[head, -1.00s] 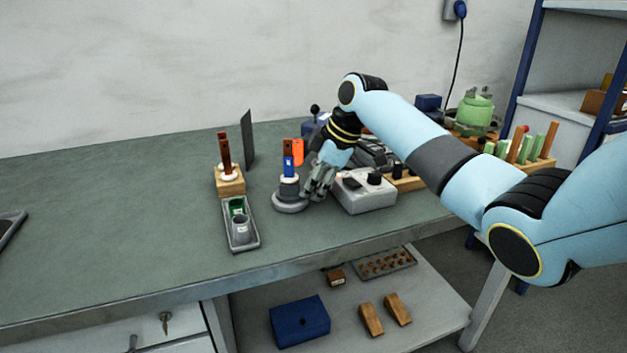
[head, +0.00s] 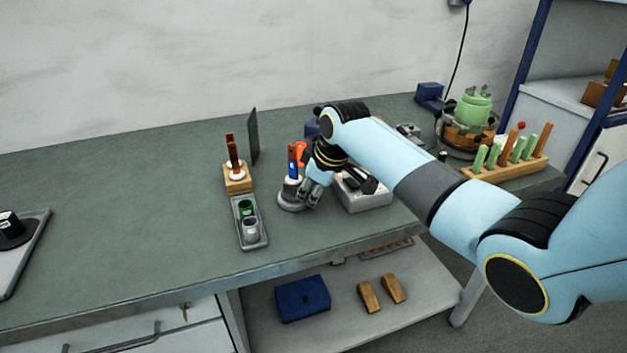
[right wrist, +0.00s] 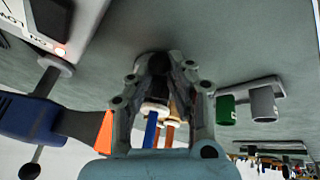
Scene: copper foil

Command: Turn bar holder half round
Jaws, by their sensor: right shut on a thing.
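The bar holder (head: 290,196) is a grey round-footed stand on the bench, with a blue bar (head: 293,160) upright in it. My right gripper (head: 311,193) reaches down to the holder's right side and is shut on it low down. In the right wrist view, my gripper's fingers (right wrist: 160,72) are around the dark grey holder, and the blue bar (right wrist: 151,130) points down the picture between them. The fingers hide part of the holder. My left gripper is not in view.
A grey control box (head: 362,194) stands close right of the holder. To the left are a wooden block (head: 238,184) with a brown bar and a tray (head: 251,242) with green and grey cups. The bench's left middle is clear.

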